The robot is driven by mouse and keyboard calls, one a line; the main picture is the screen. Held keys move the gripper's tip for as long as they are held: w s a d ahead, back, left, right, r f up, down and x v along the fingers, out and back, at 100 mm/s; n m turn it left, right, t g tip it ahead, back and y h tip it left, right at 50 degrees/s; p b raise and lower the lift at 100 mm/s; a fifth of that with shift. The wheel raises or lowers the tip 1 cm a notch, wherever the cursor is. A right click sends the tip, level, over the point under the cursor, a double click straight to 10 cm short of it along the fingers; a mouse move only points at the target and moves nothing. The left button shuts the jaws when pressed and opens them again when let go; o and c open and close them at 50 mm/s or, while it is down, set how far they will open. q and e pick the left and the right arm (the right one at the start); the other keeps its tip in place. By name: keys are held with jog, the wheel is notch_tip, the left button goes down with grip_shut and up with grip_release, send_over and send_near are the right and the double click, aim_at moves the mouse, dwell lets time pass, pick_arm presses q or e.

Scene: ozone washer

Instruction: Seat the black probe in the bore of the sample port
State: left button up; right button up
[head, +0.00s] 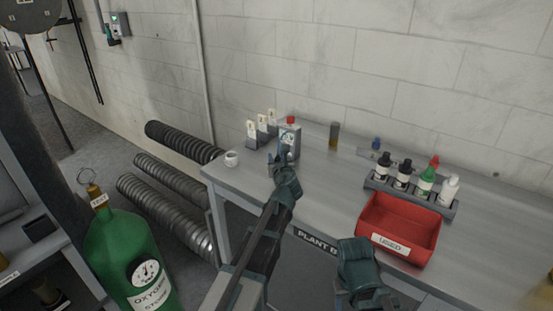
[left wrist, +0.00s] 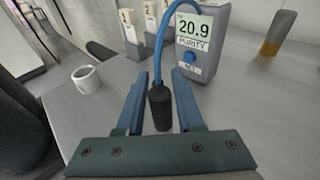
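The black probe (left wrist: 160,108) stands about upright between the fingers of my left gripper (left wrist: 162,88) in the left wrist view, with a narrow gap visible on each side. A blue cable runs up from it in an arc past the purity meter (left wrist: 197,42), which reads 20.9. In the head view my left gripper (head: 282,163) is over the table in front of the meter (head: 290,140). Grey stands with numbered cards (left wrist: 130,35) are behind; I cannot see a sample port bore. My right gripper (head: 362,272) is low at the table's front edge, its fingers hidden.
A white cup (head: 231,159) stands on the table's left end, also in the left wrist view (left wrist: 87,79). A red bin (head: 400,222) and a rack of bottles (head: 408,190) are to the right. The middle of the table is clear. A green oxygen cylinder (head: 115,245) stands on the floor.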

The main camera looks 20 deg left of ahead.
pick_arm(q)
jog(key=shift+o, duration=1.1)
